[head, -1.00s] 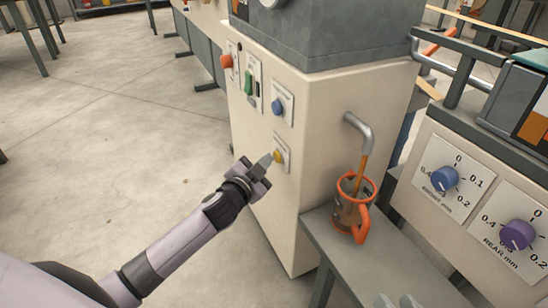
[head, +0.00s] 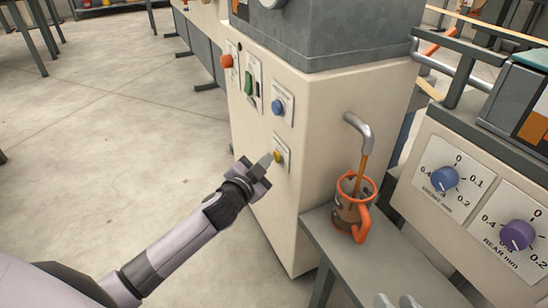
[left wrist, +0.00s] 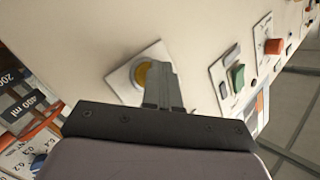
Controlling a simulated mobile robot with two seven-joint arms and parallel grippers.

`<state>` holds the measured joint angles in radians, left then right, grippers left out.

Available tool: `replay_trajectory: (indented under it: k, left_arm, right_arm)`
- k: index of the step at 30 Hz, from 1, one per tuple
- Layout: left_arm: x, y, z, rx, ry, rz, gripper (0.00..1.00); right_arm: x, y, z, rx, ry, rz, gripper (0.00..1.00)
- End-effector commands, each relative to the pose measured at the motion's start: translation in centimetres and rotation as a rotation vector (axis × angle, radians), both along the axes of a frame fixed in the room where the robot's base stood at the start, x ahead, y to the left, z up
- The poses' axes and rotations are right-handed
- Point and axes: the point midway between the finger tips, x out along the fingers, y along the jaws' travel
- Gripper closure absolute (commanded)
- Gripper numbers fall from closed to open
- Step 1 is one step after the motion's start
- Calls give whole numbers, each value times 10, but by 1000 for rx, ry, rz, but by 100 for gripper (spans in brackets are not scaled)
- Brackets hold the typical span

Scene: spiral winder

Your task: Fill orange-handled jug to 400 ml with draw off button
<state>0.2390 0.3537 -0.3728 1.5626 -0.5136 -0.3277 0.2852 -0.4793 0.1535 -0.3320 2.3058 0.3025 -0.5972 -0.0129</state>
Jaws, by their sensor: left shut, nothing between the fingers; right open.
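The orange-handled jug (head: 343,206) stands upright on a grey bench under a bent metal spout (head: 360,130). A brown stream (head: 363,170) runs from the spout into it, and brown liquid shows inside; the exact level is unclear. Labels reading 200 and 400 ml (left wrist: 36,100) show at the left of the left wrist view. My left gripper (head: 267,162) is shut and empty, its tips at the yellow button (head: 279,156) on the cream cabinet. The left wrist view shows the tips over the right part of the button (left wrist: 141,74). My right gripper (head: 396,300) is open at the bottom edge.
A blue button (head: 278,107), a green switch (head: 249,84) and a red knob (head: 226,61) sit higher on the cabinet. A panel with blue (head: 444,179) and purple (head: 517,235) dials stands at the right.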

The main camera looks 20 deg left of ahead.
Motion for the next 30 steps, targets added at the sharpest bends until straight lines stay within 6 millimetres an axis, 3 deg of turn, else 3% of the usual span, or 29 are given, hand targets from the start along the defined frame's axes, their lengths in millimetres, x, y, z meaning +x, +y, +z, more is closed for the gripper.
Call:
replay_trajectory:
  k: [19, 30]
  left_arm:
    - [-1, 0, 1, -1, -1, -2, 100]
    - [-13, 11, 1, 0, 0, -1, 100]
  right_arm:
    - [0, 0, 1, -1, 0, 0, 57]
    - [0, 0, 8, 0, -1, 0, 57]
